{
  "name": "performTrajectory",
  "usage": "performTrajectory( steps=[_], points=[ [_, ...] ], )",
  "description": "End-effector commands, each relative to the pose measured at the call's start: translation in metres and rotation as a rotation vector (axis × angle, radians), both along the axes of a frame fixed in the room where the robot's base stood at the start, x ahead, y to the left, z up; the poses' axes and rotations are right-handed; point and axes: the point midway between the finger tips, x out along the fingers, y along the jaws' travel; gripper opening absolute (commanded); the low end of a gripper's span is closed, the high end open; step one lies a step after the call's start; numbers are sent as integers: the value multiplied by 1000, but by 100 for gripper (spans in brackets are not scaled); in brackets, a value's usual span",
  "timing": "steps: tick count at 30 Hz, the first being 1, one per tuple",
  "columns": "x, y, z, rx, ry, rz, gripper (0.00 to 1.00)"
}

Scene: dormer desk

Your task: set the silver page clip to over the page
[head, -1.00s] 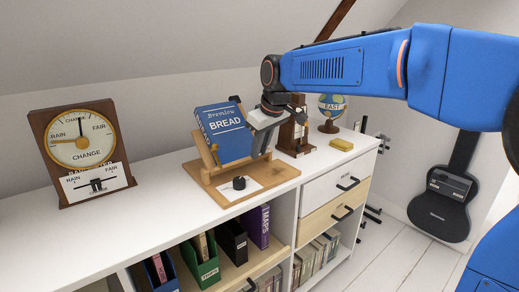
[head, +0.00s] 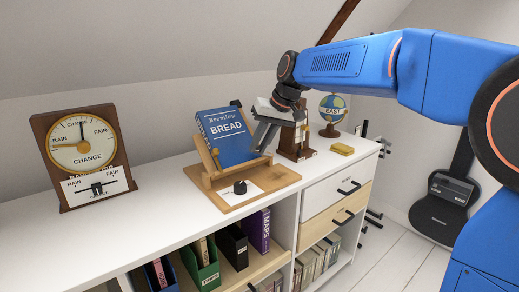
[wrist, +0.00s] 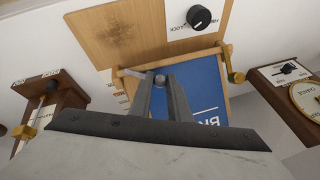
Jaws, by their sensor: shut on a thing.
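The blue book (head: 226,140) leans on a wooden book stand (head: 207,178) on the white cabinet top; it also shows in the wrist view (wrist: 205,85). My gripper (head: 257,150) is at the book's lower right corner in the head view. In the wrist view, my gripper (wrist: 161,84) is shut on the round end of the silver page clip (wrist: 160,79). The clip's thin arm reaches from the stand's edge to the fingertips, near the book's lower corner. In the head view my gripper hides the clip. A brass clip (wrist: 237,77) is on the stand's other side.
A black knob (head: 240,187) is on the stand's base. A dial instrument (head: 82,150) stands at left. A wooden device (head: 291,140), globe (head: 332,109) and yellow block (head: 342,149) are at right. Clear cabinet top lies between dial and stand.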

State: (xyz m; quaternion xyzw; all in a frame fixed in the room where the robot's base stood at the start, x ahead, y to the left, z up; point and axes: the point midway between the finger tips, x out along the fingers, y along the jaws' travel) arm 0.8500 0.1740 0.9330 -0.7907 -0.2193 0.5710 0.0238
Motion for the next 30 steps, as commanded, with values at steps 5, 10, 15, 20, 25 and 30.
performTrajectory(
  steps=[5, 10, 15, 20, 25, 30],
  points=[
    [8, -4, 5, 98, 66, -123, 0],
    [16, -8, 9, 193, 129, -239, 0],
    [23, -13, 12, 286, 192, -353, 0],
    [29, -18, 14, 373, 250, -460, 0],
    [34, -24, 15, 455, 306, -561, 0],
    [38, -29, 16, 521, 351, -643, 0]
  ],
)
